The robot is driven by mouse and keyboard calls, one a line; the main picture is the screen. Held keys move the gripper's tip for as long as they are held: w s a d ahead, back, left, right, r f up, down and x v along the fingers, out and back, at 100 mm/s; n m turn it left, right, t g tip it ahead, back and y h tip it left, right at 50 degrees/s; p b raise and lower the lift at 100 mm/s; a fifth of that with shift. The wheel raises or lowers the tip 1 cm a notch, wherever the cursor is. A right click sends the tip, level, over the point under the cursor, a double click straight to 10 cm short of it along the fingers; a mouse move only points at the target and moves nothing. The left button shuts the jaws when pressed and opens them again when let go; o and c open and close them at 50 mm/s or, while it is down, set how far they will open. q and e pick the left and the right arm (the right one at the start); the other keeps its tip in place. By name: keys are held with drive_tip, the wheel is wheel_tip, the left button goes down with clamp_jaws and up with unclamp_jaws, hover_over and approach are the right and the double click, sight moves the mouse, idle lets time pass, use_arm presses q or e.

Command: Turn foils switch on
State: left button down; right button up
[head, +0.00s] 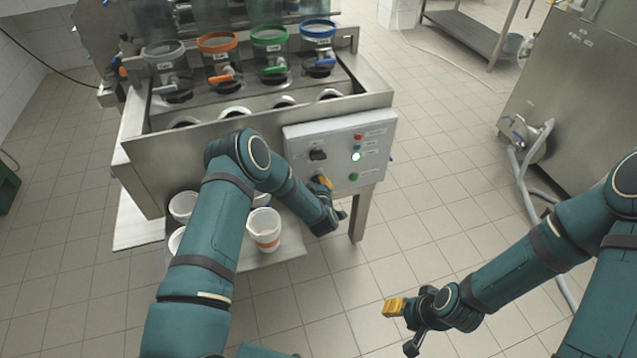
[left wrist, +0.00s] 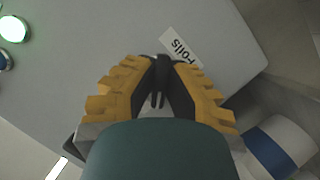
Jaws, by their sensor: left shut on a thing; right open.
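The grey control panel (head: 375,150) is on the front of the steel filling machine. A black rotary switch (head: 317,155) shows on its upper left part. Below it, my left gripper (head: 323,184) is at the panel face. In the left wrist view, the fingers of my left gripper (left wrist: 158,92) are shut on a black switch (left wrist: 160,70), the foils switch, beside a label reading "Foils" (left wrist: 180,48). The fingers hide much of the switch, so I cannot tell its setting. My right gripper (head: 403,326) is open and empty, above the floor to the right.
A lit whitish-green button (head: 356,156) is on the panel, with a red one (head: 358,137) above and a green one (head: 353,177) below. White cups, one with an orange band (head: 264,230), stand on the lower shelf. Floor (head: 430,215) right of the machine is clear.

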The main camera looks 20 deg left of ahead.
use_arm(q)
drive_tip(key=m, duration=0.1)
drive_tip(key=m+g+y, duration=0.1)
drive_tip(key=shift+w+r+m, duration=0.15)
drive_tip(key=shift+m, duration=0.15)
drive_tip(key=shift+m+g+y, duration=0.7)
drive_tip(key=shift+m+y, duration=0.1)
drive_tip(key=shift+m, duration=0.4)
drive_tip(key=c, duration=1)
unclamp_jaws()
drive_tip(key=v, duration=1.2)
